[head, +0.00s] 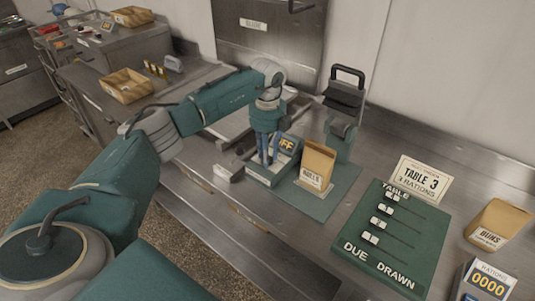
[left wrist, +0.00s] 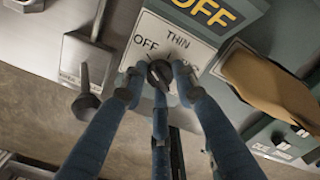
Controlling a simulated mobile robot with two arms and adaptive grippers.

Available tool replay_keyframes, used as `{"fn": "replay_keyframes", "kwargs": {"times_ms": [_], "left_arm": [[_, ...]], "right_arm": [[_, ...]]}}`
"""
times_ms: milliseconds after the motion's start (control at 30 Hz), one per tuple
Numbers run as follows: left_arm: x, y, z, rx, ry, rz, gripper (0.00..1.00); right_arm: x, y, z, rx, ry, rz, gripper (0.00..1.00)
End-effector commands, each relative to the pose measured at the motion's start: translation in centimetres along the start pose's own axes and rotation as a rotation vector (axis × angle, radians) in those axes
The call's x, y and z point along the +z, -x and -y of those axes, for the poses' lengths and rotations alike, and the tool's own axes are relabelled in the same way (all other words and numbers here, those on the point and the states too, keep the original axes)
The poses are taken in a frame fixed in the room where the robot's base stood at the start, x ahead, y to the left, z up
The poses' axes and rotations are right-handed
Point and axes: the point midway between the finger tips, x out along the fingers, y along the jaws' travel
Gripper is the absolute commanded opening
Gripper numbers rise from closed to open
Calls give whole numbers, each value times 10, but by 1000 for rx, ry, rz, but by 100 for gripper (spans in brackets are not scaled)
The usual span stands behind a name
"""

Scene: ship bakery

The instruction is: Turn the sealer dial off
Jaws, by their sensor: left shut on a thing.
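The sealer's black dial (left wrist: 160,73) sits on a white label plate (left wrist: 178,40) in the left wrist view. The plate reads "THIN" and "OFF", with another word at right partly hidden by a finger. I cannot tell clearly where the dial points. A dark display (left wrist: 213,8) above the plate reads "OFF"; it also shows in the head view (head: 287,145). My left gripper (left wrist: 158,85) is shut on the dial, its blue fingers around it. In the head view the gripper (head: 268,160) points down at the green sealer (head: 340,139). My right gripper is out of view.
A paper bag (head: 318,160) stands just right of the dial box. A small lever (left wrist: 84,88) stands left of the dial in the wrist view.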

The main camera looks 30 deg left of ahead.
Motion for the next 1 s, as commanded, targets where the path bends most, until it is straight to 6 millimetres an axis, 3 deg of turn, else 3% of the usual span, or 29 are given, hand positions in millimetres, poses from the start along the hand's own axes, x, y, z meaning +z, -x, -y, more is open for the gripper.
{"fn": "replay_keyframes", "kwargs": {"times_ms": [633, 667, 733, 1000], "left_arm": [[2, 2, 1, -5, 49, 4, 2], [2, 2, 1, -5, 49, 4, 34], [2, 2, 1, -4, 49, 4, 47], [1, 1, 0, -2, 47, 2, 47]], "right_arm": [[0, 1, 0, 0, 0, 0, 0], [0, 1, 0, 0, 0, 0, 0], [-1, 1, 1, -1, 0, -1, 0], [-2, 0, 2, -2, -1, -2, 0]]}}
